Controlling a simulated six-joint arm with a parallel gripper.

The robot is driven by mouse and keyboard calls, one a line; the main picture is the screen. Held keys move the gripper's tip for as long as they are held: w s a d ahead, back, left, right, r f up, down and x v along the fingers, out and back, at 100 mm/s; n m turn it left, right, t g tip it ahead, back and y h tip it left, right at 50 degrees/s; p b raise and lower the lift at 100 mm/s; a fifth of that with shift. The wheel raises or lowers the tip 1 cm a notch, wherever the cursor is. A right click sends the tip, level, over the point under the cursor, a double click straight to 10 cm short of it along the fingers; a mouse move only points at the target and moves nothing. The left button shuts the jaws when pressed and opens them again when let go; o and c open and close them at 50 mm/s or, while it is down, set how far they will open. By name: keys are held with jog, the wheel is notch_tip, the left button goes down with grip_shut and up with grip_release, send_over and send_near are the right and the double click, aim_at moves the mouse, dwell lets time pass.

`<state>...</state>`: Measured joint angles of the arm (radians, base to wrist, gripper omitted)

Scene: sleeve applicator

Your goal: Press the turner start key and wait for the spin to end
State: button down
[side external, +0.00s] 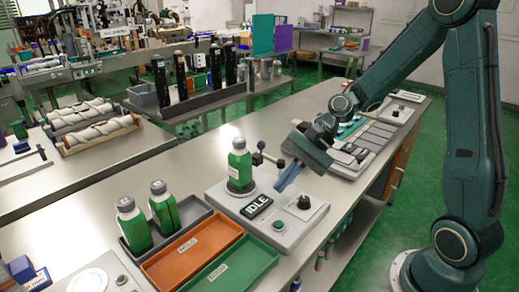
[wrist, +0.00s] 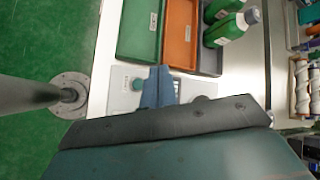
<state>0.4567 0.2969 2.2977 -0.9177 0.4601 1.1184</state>
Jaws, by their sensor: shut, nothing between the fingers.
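The turner (side external: 222,192) is a pale grey unit on the bench. A green bottle (side external: 240,168) with a grey cap stands upright on it. Its black display (side external: 257,207) reads IDLE. A round teal key (side external: 279,224) sits at its front, and a dark knob (side external: 303,203) is to the right. My gripper (side external: 282,188) is shut and empty, pointing down above the turner, behind the key and apart from it. In the wrist view my gripper's blue fingers (wrist: 158,75) are together, and the teal key (wrist: 137,84) shows just left of them. The fingers and wrist hide much of the turner there.
Left of the turner are a green tray (side external: 236,266), an orange tray (side external: 168,269) and a grey tray (side external: 196,207) holding two green bottles (side external: 163,207). A purple-topped lever (side external: 261,146) rises behind the turner. More panels (side external: 370,140) line the bench at right.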

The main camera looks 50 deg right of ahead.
aim_at(278, 224)
jog(key=shift+f, duration=4.2)
